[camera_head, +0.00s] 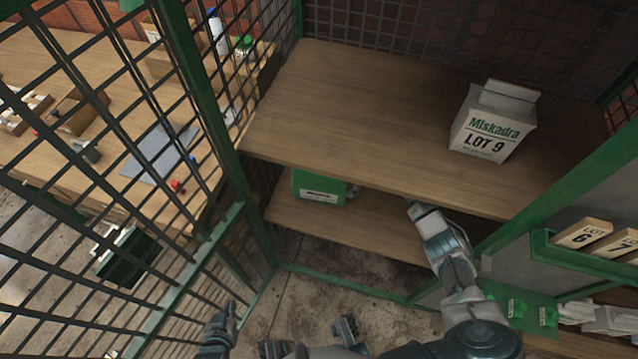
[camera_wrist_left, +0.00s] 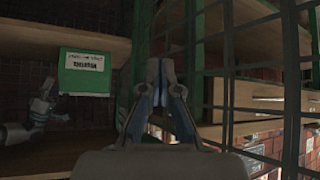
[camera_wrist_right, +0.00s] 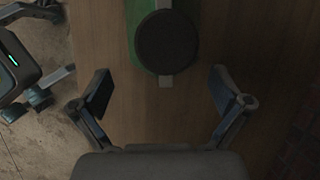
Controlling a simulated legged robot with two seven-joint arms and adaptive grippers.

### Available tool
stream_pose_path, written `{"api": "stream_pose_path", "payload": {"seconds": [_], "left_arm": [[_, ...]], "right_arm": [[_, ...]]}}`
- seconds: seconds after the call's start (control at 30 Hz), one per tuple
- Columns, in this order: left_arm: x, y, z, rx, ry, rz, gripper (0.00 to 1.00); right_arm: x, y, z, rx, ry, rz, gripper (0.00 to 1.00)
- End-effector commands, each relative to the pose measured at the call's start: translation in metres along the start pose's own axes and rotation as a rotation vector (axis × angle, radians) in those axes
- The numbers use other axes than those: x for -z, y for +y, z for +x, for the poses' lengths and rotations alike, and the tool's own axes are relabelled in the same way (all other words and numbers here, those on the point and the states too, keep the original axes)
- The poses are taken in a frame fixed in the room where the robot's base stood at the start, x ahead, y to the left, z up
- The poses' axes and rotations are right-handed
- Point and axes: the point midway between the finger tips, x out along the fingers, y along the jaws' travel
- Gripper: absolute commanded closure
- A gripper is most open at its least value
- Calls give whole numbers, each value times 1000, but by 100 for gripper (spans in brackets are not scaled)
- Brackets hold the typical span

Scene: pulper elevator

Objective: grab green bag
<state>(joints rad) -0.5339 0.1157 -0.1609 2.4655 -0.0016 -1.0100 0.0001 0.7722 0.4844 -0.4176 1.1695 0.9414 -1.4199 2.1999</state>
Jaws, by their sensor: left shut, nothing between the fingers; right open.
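The green bag (camera_head: 318,187), a boxy green pack with a white label, stands on the lower wooden shelf, partly under the upper shelf in the head view. It also shows in the left wrist view (camera_wrist_left: 84,92). In the right wrist view, a green strip of it (camera_wrist_right: 133,25) shows beside a dark round disc, ahead of my open, empty right gripper (camera_wrist_right: 162,92). The bag is not between the fingers. In the head view the upper shelf hides that gripper's fingers. My left gripper (camera_wrist_left: 161,82) is shut and empty, apart from the bag, low by the mesh.
A white LOT 9 box (camera_head: 493,122) stands on the upper shelf (camera_head: 350,110). Green-framed mesh (camera_head: 205,100) separates the shelves from a workbench (camera_head: 40,60) at left. A green rack (camera_head: 590,255) with lot blocks is at right. Concrete floor lies below.

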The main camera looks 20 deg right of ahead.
Motion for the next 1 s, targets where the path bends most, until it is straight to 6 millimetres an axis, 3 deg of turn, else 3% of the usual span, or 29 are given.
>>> {"api": "stream_pose_path", "payload": {"seconds": [0.13,0.33,0.7,0.77,1.0], "left_arm": [[27,6,11,-14,172,-1,100],[62,11,11,-27,374,-4,100],[75,12,7,-32,443,-5,100],[75,12,7,-31,442,-4,100],[76,13,9,-31,439,-5,100]], "right_arm": [[4,-2,22,-3,2,1,0],[3,-3,40,-3,1,1,0],[1,-3,43,0,0,0,0],[1,-4,44,0,0,0,12],[2,-4,44,-1,1,1,72]]}}
